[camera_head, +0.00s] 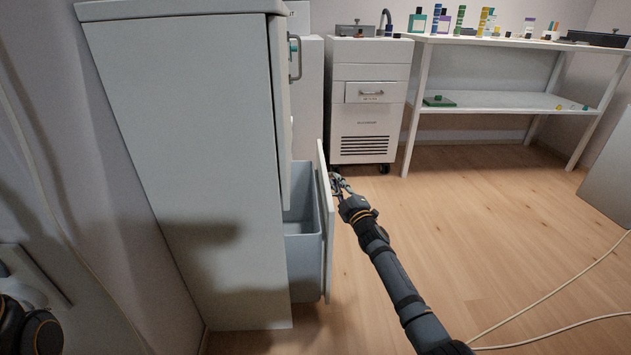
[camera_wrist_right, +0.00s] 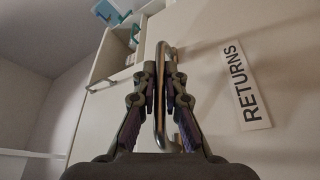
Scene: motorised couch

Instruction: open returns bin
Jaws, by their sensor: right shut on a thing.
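The returns bin (camera_head: 304,262) is a grey bin behind a white front panel (camera_head: 327,225) low in the tall white cabinet (camera_head: 190,150). It stands pulled out from the cabinet, and its open top shows. In the right wrist view the panel carries a label reading RETURNS (camera_wrist_right: 247,88) and a metal bar handle (camera_wrist_right: 161,95). My right gripper (camera_head: 335,180) is at the outer face of the panel. In the right wrist view its fingers (camera_wrist_right: 160,85) are closed around the handle. My left gripper is not in view; only a dark part of me shows at the lower left.
A cabinet door above the bin has a metal handle (camera_head: 295,58). A wheeled white unit (camera_head: 370,95) stands behind. A white shelf table (camera_head: 510,100) with bottles and trays is at the back right.

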